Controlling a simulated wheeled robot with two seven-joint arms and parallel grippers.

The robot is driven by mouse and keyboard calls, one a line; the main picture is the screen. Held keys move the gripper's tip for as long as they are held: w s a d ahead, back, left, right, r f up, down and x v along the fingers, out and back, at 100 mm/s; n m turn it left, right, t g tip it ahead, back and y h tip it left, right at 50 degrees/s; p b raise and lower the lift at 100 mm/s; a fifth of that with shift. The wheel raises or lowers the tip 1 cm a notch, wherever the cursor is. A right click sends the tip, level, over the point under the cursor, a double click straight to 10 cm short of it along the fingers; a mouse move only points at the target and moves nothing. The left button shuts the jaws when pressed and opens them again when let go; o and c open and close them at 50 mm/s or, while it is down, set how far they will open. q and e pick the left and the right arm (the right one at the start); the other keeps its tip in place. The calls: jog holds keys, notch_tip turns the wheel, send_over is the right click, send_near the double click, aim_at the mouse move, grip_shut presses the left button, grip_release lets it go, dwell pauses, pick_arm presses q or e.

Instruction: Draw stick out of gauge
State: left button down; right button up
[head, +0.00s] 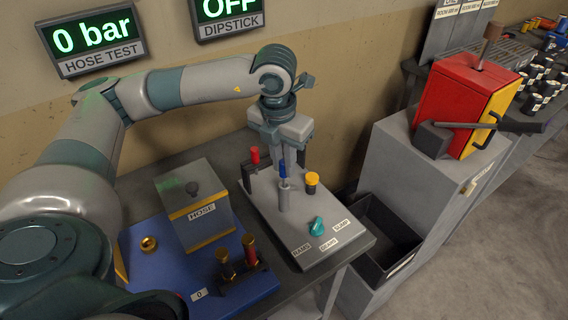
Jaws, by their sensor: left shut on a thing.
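The gauge panel (318,231) is a light grey sloped box on the bench, with a teal knob (316,226) and a yellow cap (312,180). A stick with a blue handle (282,169) stands upright in a grey tube (284,196) on the panel. My left gripper (281,155) points down at the top of the blue handle and appears shut on it; the fingertips are partly hidden by the hand. A red handle (254,155) stands just left of the gripper. The dipstick display (228,12) on the wall reads OFF. My right gripper is out of view.
A grey HOSE box (196,205) and brass and red fittings (242,262) sit on a blue base (185,262) to the left. An open black bin (388,240) lies to the right, beside a cabinet with a red and yellow machine (462,105).

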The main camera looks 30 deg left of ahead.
pick_arm(q)
jog(key=shift+r+p, duration=1.85)
jog(key=shift+r, duration=2.5)
jog(key=shift+a, duration=0.1)
